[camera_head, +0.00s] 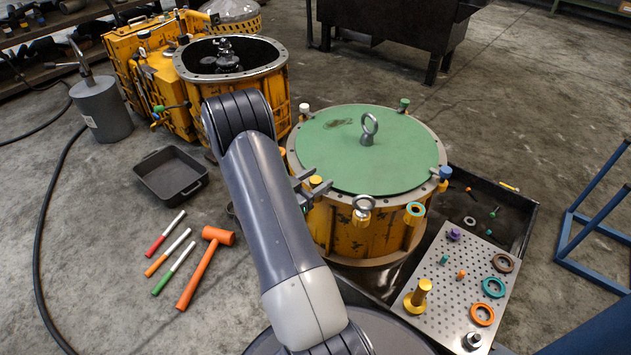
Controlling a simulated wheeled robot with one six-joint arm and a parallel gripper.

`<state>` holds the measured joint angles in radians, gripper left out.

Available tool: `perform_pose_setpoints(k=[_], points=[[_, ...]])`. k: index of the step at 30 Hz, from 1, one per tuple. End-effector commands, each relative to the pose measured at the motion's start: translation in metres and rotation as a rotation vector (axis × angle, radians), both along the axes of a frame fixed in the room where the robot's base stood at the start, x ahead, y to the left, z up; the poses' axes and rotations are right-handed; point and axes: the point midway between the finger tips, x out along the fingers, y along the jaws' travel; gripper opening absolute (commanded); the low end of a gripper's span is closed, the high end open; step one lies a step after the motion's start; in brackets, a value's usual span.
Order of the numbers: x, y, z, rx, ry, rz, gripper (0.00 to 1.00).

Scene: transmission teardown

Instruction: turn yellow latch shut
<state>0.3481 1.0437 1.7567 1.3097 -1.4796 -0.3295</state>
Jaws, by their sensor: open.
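The yellow latch (315,181) sits on the left front rim of the yellow drum housing (352,238), which has a green lid (330,168). Only its yellow top shows clearly; its lower part is hidden by my gripper and the rim. My gripper (311,186) is open at the left side of the drum, with its grey fingers on either side of the yellow latch. I cannot tell whether the fingers touch it. My arm hides part of the drum's left side.
Other coloured latches ring the rim, among them a blue one (445,173), a green one (403,104) and a white one (363,203). An eye bolt (369,128) stands on the lid. A perforated plate (440,272) with loose parts lies at right. An orange hammer (203,270) lies at left.

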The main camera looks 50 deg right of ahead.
Motion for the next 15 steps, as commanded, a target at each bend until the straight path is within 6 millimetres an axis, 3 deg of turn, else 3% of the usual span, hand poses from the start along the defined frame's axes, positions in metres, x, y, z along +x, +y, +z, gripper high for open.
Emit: perform_pose_setpoints(k=[6, 15], points=[[0.0002, -0.0001, 0.0003, 0.0, 0.0, 0.0, 0.51], [0.0002, 0.0001, 0.0002, 0.0, 0.0, 0.001, 0.26]])
